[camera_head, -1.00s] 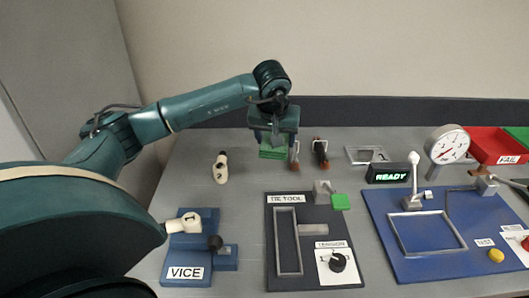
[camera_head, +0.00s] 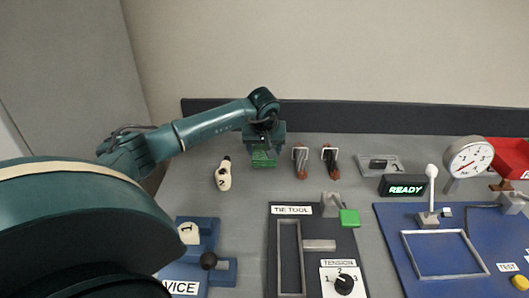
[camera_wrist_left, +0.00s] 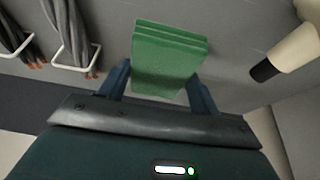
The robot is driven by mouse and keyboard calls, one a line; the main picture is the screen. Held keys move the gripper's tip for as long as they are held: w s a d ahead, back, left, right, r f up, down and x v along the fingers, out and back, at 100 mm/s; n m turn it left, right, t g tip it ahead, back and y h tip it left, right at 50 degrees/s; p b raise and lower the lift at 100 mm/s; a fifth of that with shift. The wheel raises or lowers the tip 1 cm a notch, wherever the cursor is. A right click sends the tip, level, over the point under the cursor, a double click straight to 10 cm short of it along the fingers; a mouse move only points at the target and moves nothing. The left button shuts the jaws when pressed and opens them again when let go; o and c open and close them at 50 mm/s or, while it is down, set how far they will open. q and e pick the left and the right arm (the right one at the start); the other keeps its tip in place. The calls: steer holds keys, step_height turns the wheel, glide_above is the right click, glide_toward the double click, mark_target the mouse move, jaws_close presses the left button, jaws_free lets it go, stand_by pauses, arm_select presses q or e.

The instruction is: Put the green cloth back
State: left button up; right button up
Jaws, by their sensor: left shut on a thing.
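The green cloth (camera_head: 263,158) is a small folded stack of layers. In the left wrist view the cloth (camera_wrist_left: 168,55) sits between the two blue fingers. My left gripper (camera_head: 264,146) is shut on it, at the back left of the bench. I cannot tell whether the cloth touches the bench top. My right gripper is not in view.
The tie tool board (camera_head: 319,250), vice (camera_head: 220,268) and blue test board (camera_head: 393,225) lie in front. Bench between is clear.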

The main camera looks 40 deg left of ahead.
arm_select(q)
steer(key=shift+f, duration=0.85)
steer(key=shift+f, duration=0.1)
steer(key=o, duration=1)
steer(key=b+v, duration=0.1)
steer(key=v, duration=1.1)
